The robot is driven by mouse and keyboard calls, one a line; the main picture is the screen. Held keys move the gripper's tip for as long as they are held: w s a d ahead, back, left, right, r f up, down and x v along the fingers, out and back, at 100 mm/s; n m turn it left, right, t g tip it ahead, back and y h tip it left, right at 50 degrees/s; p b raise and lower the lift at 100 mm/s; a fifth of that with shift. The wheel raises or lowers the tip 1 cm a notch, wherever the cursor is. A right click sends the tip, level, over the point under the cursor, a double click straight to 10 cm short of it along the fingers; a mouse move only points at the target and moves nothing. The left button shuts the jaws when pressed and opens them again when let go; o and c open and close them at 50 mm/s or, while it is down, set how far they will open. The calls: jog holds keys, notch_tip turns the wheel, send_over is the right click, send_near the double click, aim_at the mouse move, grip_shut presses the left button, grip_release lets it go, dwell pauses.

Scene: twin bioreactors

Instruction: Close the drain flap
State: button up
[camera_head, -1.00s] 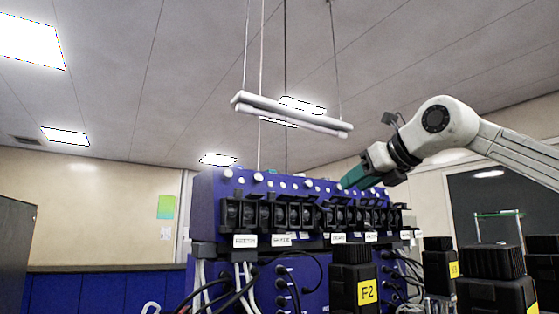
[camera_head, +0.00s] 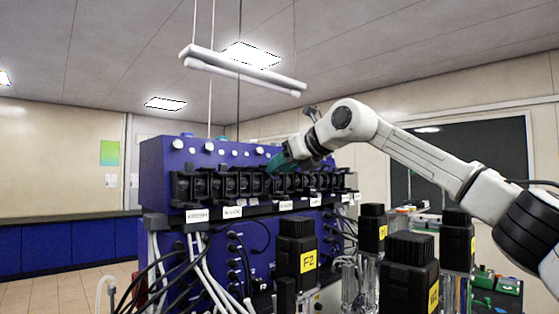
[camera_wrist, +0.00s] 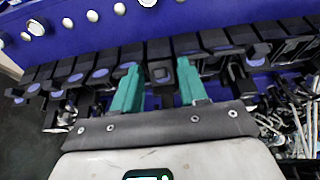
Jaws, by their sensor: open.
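A row of black pump heads with flaps runs along the front of a blue control cabinet (camera_head: 160,162). I cannot tell which of them is the drain flap, as the labels are too small to read. My gripper (camera_head: 279,161) is at the middle of this row in the head view. In the wrist view my gripper (camera_wrist: 158,68) has its two green fingers apart, with one black pump head (camera_wrist: 160,72) showing between them. I cannot tell whether the fingers touch it. The gripper and wrist hide part of the row in the head view.
Black-capped units with yellow labels, one marked F2 (camera_head: 297,250), stand in front of the cabinet. Loose cables (camera_head: 190,265) hang below its left end. White bars (camera_head: 243,70) hang from the ceiling above. Floor at the left is clear.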

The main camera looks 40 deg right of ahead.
jog(key=shift+w+f, duration=0.25)
jog(key=shift+w, duration=0.3)
jog(key=c, duration=0.7)
jog(key=shift+c, duration=0.2)
jog(key=shift+f, duration=0.15)
